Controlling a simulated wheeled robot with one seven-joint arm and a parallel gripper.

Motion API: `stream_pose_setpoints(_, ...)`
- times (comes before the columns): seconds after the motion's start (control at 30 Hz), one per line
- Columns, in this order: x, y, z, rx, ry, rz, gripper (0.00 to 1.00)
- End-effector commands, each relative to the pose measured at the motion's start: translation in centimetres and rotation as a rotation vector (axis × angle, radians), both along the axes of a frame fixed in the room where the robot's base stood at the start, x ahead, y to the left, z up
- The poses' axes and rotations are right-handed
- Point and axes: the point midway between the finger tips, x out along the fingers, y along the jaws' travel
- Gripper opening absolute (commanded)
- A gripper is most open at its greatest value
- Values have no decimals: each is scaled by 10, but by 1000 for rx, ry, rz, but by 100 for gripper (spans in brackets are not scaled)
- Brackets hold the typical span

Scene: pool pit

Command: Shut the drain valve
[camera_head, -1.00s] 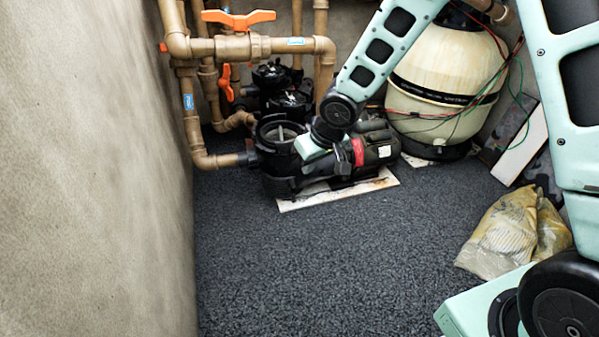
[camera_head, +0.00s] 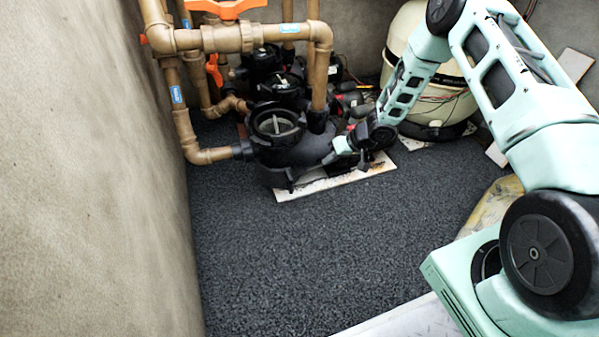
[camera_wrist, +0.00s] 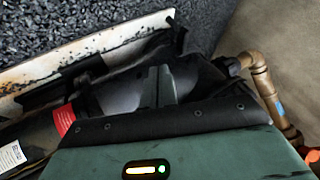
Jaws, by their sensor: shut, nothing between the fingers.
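The lower orange handle (camera_head: 213,70) sits behind, partly hidden by pipes. A bit of orange handle (camera_wrist: 312,156) shows at the wrist view's lower right edge. My gripper (camera_head: 343,145) is low beside the black pump, right of and below the valves. Its fingers (camera_wrist: 158,87) are shut and empty.
The black pump (camera_head: 290,140) stands on a stained white board (camera_head: 340,179). A cream filter tank (camera_head: 440,95) stands behind my arm. A bag (camera_head: 492,210) lies at right. A bare wall (camera_head: 90,180) runs along the left. The dark gravel floor (camera_head: 300,250) in front is clear.

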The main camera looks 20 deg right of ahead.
Motion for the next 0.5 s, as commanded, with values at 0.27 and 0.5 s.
stream_pose_setpoints(0.27,1,2,-4,-2,-1,1,0)
stream_pose_setpoints(0.5,14,18,-36,-1,-1,2,0)
